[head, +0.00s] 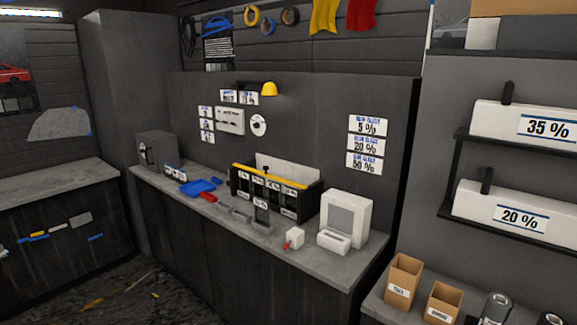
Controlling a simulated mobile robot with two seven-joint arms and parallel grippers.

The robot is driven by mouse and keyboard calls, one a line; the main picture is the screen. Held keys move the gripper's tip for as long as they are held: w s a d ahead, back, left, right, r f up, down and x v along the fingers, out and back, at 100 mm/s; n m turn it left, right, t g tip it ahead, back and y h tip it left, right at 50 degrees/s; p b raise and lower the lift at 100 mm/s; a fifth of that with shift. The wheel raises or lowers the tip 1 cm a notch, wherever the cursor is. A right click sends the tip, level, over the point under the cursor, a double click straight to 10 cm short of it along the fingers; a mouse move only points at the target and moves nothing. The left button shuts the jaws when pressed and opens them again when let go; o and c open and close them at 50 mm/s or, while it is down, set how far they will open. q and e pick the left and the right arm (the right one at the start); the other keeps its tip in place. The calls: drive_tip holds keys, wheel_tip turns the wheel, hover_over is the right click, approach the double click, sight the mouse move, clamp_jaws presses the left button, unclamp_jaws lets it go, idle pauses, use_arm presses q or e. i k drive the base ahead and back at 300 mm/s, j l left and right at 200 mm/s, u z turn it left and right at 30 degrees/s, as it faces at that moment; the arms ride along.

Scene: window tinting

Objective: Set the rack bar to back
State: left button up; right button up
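A black rack (318,197) with several white labelled slots stands near the middle of the grey counter. A yellow bar (270,178) runs along the rack's upper edge, above the labels. A pale upright panel stands just behind the rack. I cannot tell from here which setting the bar is in, and the labels are too small to read. Neither of my grippers is in the head view.
Shelves with 35 % and 20 % boxes (515,215) stand at right.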

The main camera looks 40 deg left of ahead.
sight(266, 168)
drive_tip(key=j+z, duration=0.4)
drive_tip(key=j, duration=1.35)
drive_tip(key=k+j+z, duration=0.1)
drive_tip(key=j, duration=0.65)
drive_tip(key=k+j+z, duration=0.1)
drive_tip(key=j, duration=0.6)
